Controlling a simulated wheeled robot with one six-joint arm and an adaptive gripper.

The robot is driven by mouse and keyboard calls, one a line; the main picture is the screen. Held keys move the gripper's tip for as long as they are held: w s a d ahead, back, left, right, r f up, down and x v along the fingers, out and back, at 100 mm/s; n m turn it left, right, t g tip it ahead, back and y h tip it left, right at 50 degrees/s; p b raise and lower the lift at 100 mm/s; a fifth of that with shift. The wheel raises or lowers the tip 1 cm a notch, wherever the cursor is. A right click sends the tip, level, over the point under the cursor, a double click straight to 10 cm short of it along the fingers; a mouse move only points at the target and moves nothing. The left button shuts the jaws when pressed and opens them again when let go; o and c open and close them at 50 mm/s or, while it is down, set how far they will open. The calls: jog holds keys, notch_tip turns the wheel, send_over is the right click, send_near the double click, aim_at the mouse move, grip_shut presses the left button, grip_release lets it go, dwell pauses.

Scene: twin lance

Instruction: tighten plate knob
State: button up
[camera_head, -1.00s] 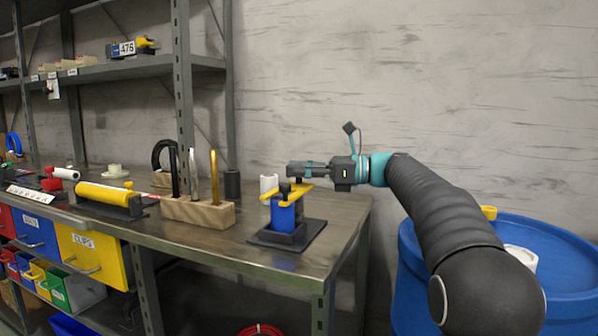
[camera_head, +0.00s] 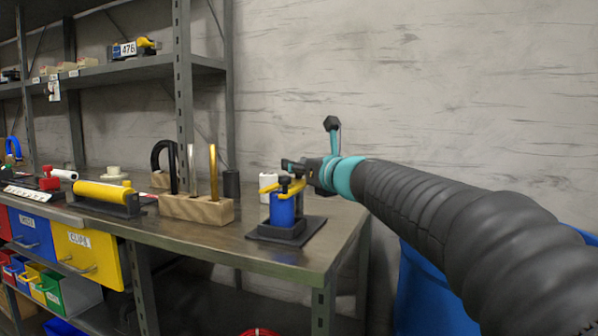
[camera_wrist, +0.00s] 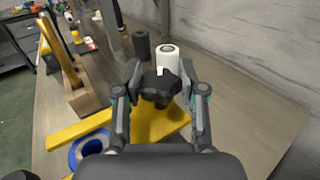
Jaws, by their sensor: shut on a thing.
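The plate knob (camera_wrist: 161,86) is black and lobed. In the wrist view it sits between the two fingers of my gripper (camera_wrist: 160,72), which is shut on it from both sides. In the head view the yellow plate (camera_head: 292,187) lies on top of the upright blue cylinder (camera_head: 283,212), on a black base (camera_head: 306,231). My gripper (camera_head: 290,166) is at the knob, reaching in from the right; its fingertips are hard to make out there.
A white roll (camera_wrist: 167,57) and a dark cylinder (camera_wrist: 141,45) stand close behind the knob. A blue barrel (camera_head: 425,295) is beyond.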

jog(key=shift+a+r+m+t+h+b, duration=0.1)
jog(key=shift+m+t+h+b, duration=0.2)
jog(key=shift+m+t+h, duration=0.55)
jog(key=shift+m+t+h+b, duration=0.25)
jog(key=shift+m+h, duration=0.4)
jog(key=shift+h, duration=0.9)
jog(key=shift+r, duration=0.1)
jog(key=o, duration=1.2)
jog(key=shift+c, duration=0.2)
jog(key=shift+w+y, duration=0.1)
jog(key=shift+y, duration=0.4)
